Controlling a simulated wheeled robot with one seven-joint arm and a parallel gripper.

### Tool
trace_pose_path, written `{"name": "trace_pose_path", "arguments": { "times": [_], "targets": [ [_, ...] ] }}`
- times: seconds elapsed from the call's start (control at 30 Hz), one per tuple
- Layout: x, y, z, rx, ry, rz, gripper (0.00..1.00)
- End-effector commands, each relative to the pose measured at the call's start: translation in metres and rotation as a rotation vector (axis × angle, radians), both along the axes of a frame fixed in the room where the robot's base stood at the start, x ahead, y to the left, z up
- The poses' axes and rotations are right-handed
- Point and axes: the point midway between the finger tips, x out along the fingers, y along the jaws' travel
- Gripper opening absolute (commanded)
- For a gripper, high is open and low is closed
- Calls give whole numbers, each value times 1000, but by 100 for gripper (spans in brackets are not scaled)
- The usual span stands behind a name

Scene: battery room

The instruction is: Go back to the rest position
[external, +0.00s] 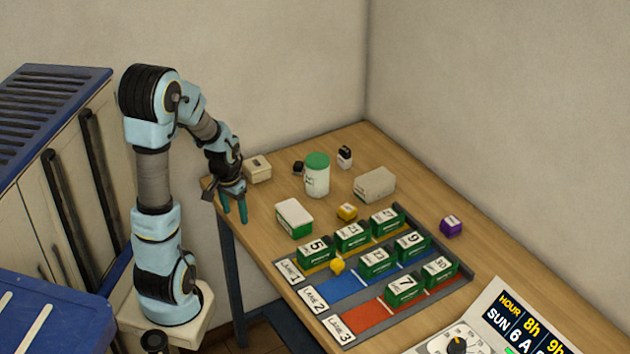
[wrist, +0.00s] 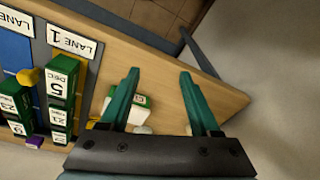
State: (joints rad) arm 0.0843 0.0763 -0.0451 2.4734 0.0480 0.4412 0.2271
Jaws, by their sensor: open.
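My gripper (external: 235,207) is open and empty, above the left end of the wooden table (external: 272,212). In the wrist view its two teal fingers (wrist: 158,95) are spread apart with nothing between the tips. My arm rises from its base at the left and bends over toward the table, with the fingers pointing down. A green and white box (external: 294,217) stands on the table to the right of my gripper, apart from it. In the wrist view this box (wrist: 138,112) is partly hidden behind one finger.
A lane tray (external: 345,285) holds several numbered green blocks. A green-lidded jar (external: 317,178), a cream box (external: 257,168), a grey box (external: 375,184) and a purple block (external: 451,226) stand around it. A display board (external: 520,320) is at front right. Walls close the back.

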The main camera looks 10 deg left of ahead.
Motion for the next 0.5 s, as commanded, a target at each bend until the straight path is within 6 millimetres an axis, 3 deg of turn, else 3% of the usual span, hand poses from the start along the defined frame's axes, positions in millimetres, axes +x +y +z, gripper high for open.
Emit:
{"name": "trace_pose_path", "arguments": {
  "times": [0.1,0.2,0.5],
  "targets": [
    [-24,4,-3,-39,11,198,63],
    [-32,5,-4,-56,16,280,63],
    [-34,6,-4,-59,17,298,63]
  ]
}}
